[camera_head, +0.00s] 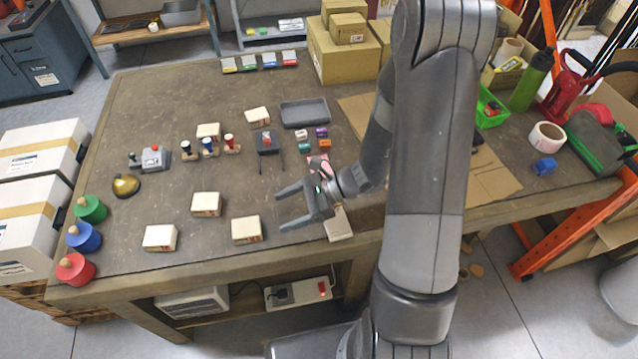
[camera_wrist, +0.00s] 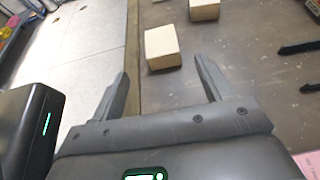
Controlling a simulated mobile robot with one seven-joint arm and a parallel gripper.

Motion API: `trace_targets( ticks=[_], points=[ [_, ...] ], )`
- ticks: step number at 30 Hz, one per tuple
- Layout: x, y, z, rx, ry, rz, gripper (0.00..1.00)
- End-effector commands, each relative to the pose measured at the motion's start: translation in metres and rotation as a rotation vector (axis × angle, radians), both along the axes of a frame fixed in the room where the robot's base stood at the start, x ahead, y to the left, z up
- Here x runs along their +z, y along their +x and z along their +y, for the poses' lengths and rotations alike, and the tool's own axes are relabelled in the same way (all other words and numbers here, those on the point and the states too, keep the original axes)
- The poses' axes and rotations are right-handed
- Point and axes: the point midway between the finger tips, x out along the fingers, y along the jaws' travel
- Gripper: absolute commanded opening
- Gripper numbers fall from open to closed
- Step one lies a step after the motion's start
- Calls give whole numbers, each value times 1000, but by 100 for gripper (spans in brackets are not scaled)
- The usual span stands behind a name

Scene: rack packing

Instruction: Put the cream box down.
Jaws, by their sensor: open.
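My gripper (camera_head: 282,211) is open and empty above the front part of the table, its fingers pointing left. A cream box (camera_head: 246,229) rests on the table near the front edge, a little beyond the fingertips. In the wrist view this cream box (camera_wrist: 162,46) shows ahead of the spread fingers (camera_wrist: 160,72), apart from them. Another cream box (camera_head: 206,204) lies farther left and back, and a third (camera_head: 159,238) lies left along the front. Two more cream boxes (camera_head: 208,130) (camera_head: 257,115) sit farther back. Which one the task means, I cannot tell.
A grey tray (camera_head: 305,113), stamps (camera_head: 208,147) and a grey device with a red knob (camera_head: 153,157) stand farther back. Red, blue and green round weights (camera_head: 84,238) line the left edge. Cardboard boxes (camera_head: 343,55) stand at the back. The table's front edge is close.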

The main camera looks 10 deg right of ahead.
Motion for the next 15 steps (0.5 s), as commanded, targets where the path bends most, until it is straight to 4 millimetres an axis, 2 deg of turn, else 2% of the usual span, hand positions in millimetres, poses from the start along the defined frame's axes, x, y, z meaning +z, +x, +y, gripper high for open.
trace_targets(
  ticks=[5, 15],
  points=[
    [20, -7, -1, 89, -57, -89, 72],
    [85, -41, -17, 438, -315, -433, 72]
  ],
)
